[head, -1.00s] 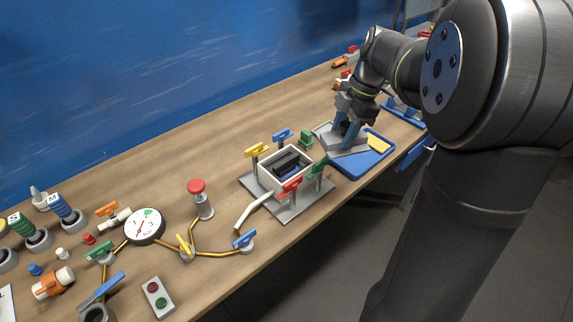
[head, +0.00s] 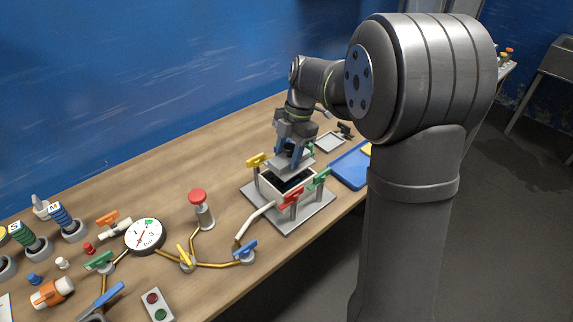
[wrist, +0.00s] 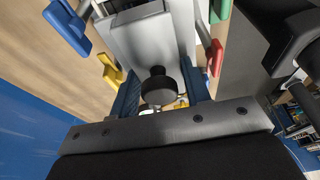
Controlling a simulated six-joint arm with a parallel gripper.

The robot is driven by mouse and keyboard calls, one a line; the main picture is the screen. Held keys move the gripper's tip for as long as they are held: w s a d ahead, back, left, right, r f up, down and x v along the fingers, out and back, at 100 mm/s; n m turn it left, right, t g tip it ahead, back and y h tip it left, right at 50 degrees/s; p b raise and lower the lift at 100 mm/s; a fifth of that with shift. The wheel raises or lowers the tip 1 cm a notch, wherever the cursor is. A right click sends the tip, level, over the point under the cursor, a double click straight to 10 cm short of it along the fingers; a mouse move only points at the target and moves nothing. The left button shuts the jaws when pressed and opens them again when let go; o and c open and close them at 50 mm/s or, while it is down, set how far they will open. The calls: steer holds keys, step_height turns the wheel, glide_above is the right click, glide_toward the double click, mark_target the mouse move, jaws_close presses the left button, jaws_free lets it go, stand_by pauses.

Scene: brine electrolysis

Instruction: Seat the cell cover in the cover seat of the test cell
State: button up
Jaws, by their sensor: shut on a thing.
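My gripper (head: 291,155) is shut on the cell cover (head: 296,164), a grey plate with a black knob (wrist: 158,84). It holds the cover just above the open top of the test cell (head: 266,185), a white-walled box on a grey base (head: 287,222). A dark interior shows below the cover. In the wrist view the knob is between the blue fingers and the plate (wrist: 150,42) lies beyond it. The plate hides most of the cover seat, and I cannot tell whether they touch.
Around the cell stand a yellow clamp (head: 256,160), a red clamp (head: 291,197), a green clamp (head: 319,178) and a blue clamp (wrist: 67,28). A blue tray (head: 349,172) lies to the right. A red-topped post (head: 202,208) and a gauge (head: 145,236) stand to the left.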

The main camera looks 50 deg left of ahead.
mark_target(289, 157)
steer(key=shift+s+a+f, duration=0.15)
steer(key=shift+a+f, duration=0.05)
steer(key=shift+f, duration=1.95)
steer(key=shift+f, duration=0.1)
steer(key=o, duration=1.1)
steer(key=shift+c, duration=0.2)
steer(key=v, duration=1.2)
